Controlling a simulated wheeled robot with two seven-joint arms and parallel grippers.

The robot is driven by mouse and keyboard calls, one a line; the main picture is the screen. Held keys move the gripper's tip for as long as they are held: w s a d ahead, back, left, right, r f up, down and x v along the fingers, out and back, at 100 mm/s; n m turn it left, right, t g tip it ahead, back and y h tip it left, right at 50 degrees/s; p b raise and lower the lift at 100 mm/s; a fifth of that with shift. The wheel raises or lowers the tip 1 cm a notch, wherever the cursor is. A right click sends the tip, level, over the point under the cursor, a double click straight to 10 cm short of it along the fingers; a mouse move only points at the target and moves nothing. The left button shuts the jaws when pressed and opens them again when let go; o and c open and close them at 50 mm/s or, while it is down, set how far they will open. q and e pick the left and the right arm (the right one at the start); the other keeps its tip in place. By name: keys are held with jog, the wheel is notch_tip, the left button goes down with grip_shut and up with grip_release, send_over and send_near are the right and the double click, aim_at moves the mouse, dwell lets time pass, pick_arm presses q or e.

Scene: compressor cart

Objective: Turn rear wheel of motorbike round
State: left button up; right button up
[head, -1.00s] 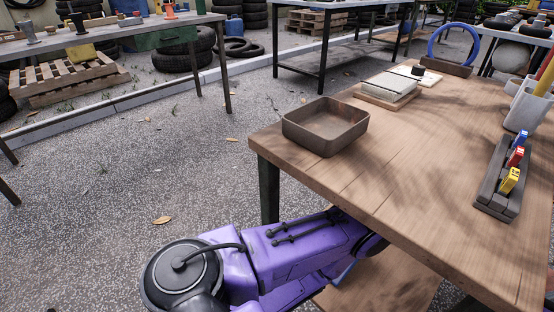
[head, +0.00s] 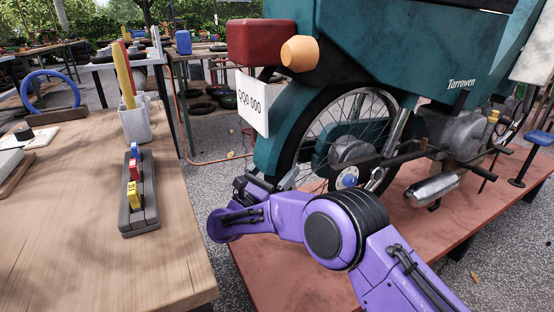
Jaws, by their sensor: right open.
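The teal motorbike (head: 420,50) stands on a reddish platform to the right of the workbench. Its rear wheel (head: 352,112), with a dark tyre and thin spokes, shows under the teal rear fender. My right gripper (head: 288,181) is at the lower rear of the wheel, beneath the white number plate (head: 252,103). It is open and looks empty; I cannot tell whether its fingers touch the tyre. My left gripper is not in view.
The wooden workbench (head: 60,240) at left carries a grey holder (head: 137,222) with coloured pieces and a white container (head: 135,122). The red platform (head: 290,285) lies beneath the bike. A red box (head: 260,42) and orange lamp (head: 299,53) jut out above the wheel.

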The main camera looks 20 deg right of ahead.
aim_at(276, 180)
jog(key=shift+w+d, duration=0.1)
jog(key=shift+d, duration=0.05)
jog(key=c, duration=1.4)
notch_tip(276, 180, down, 3)
jog(key=b, duration=0.3)
jog(key=shift+f+n+t+h, duration=0.15)
jog(key=shift+n+t+h, duration=0.15)
jog(key=shift+n+t, duration=0.1)
jog(key=shift+f+b, duration=0.15)
jog(key=shift+b, duration=0.25)
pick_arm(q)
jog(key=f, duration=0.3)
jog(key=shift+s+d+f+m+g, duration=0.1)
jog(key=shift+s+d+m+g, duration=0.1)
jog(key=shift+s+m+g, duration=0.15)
pick_arm(e)
jog(key=shift+r, duration=0.2)
